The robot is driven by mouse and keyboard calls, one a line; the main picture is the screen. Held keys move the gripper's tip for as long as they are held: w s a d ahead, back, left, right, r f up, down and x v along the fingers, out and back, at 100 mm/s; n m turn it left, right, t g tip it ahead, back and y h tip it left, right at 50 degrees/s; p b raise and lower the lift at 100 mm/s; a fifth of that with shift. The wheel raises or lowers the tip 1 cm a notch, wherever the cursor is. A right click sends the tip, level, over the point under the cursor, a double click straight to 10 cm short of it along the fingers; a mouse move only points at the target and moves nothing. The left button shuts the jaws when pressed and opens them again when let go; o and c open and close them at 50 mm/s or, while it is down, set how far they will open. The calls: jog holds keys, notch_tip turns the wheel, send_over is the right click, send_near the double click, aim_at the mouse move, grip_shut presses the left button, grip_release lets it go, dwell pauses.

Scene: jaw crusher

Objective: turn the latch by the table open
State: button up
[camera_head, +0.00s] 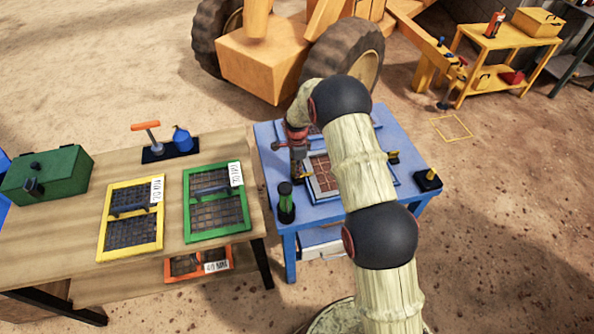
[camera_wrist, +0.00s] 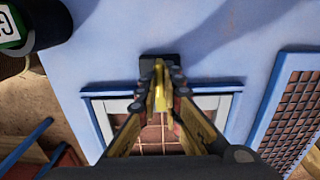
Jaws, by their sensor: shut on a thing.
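The latch shows in the wrist view as a yellow handle (camera_wrist: 158,82) on a dark base (camera_wrist: 146,66), at the edge of a blue-rimmed screen frame (camera_wrist: 93,89). My gripper (camera_wrist: 164,88) is shut on the handle, with one finger on each side. In the head view my gripper (camera_head: 299,172) points down at the left edge of the screen on the blue table (camera_head: 270,134). The latch is mostly hidden there by my gripper. Another yellow latch (camera_head: 393,157) shows at the right edge of the screen.
A dark bottle with a green band (camera_head: 286,204) stands close to my gripper at the table's front left. A black pad with a yellow handle (camera_head: 428,180) is at the right corner. A wooden table (camera_head: 85,190) with yellow and green framed screens adjoins on the left.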

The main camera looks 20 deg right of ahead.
jog(key=shift+n, duration=0.3)
grip_shut()
jog(key=n, duration=0.9)
jog(key=shift+n, duration=0.4)
jog(key=n, duration=0.3)
jog(key=shift+n, duration=2.2)
jog(key=o, duration=0.6)
grip_release()
jog(key=shift+c, duration=0.2)
jog(key=shift+o, duration=0.5)
